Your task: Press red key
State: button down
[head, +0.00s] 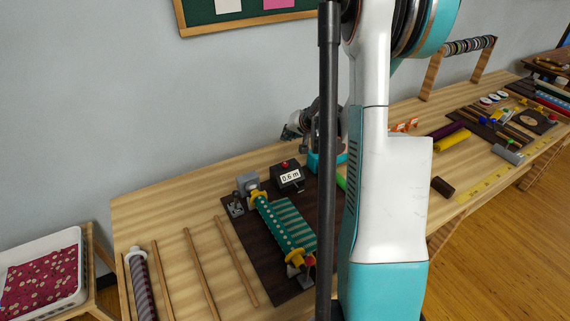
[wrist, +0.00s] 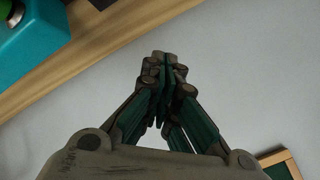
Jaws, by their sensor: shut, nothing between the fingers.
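A red key (head: 285,164) sits on top of a small black box (head: 287,178) whose white display reads "0.6 m". The box stands at the back of a dark board (head: 257,235) on the wooden table. My gripper (head: 289,132) is above and just behind the box, apart from the key, with its fingers toward the wall. In the wrist view my gripper (wrist: 165,62) has its fingertips together with nothing between them. The red key does not show in the wrist view.
Wooden rods (head: 200,272) lie at left. The wall (head: 120,100) is close behind.

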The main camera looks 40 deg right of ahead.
aim_at(287, 162)
jog(key=shift+f+b, duration=3.05)
jog(key=shift+f, duration=1.35)
jog(key=shift+f+b, duration=0.45)
jog(key=shift+b, duration=0.05)
jog(key=shift+f+b, duration=0.45)
jog(key=shift+r, duration=0.1)
jog(key=shift+r+p, duration=0.5)
jog(key=shift+r, duration=0.3)
jog(key=shift+r, duration=0.1)
